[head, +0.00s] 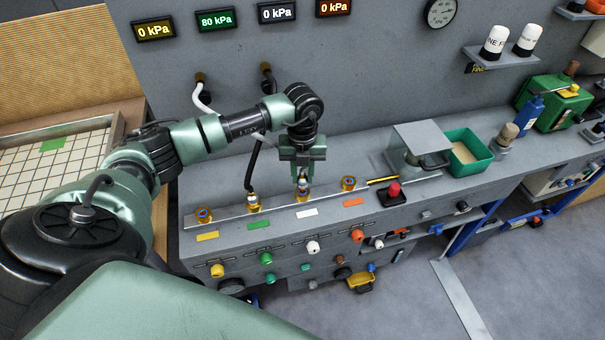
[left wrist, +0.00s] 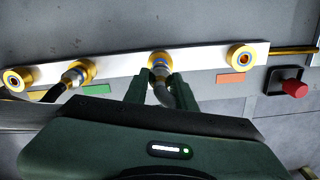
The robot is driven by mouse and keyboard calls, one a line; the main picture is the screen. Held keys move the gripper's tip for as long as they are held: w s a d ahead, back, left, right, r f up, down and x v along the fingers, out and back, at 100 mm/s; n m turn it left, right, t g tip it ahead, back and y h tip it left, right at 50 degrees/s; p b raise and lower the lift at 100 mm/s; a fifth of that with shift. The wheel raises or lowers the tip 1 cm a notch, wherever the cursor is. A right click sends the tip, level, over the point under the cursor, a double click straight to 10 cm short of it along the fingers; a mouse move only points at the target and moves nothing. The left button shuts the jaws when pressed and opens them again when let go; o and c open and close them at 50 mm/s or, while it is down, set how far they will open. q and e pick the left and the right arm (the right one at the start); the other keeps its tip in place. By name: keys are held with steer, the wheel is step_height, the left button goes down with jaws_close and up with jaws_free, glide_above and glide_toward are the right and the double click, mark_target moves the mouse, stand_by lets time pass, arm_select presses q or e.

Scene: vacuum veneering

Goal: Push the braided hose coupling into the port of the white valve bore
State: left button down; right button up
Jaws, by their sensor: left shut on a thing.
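My left gripper (head: 303,178) points down over the valve strip and is shut on the braided hose coupling (head: 303,184). In the left wrist view its fingertips (left wrist: 160,84) stand either side of the grey hose (left wrist: 163,96), with the coupling's metal end (left wrist: 160,70) beyond them. The coupling is at the brass bore (left wrist: 160,56) above the white label (head: 306,213). It looks lined up and touching or partly inside; how deep it sits is hidden. My right gripper is not in view.
A black hose's coupling (head: 253,200) sits in the green-label bore. The yellow-label bore (head: 204,214) and orange-label bore (head: 348,183) are empty. A red button (head: 394,190) and green tray (head: 468,152) stand to the right. Displays (head: 276,13) hang on the back panel.

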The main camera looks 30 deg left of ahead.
mark_target(303, 174)
arm_select(q)
steer(key=shift+f+b, duration=1.05)
steer(key=shift+f, duration=0.4)
stand_by(0.5)
steer(key=c, duration=1.1)
jaws_free()
steer(key=shift+r, duration=0.1)
step_height(303, 174, up, 8)
steer(key=shift+f+b, duration=0.15)
steer(key=shift+b, duration=0.45)
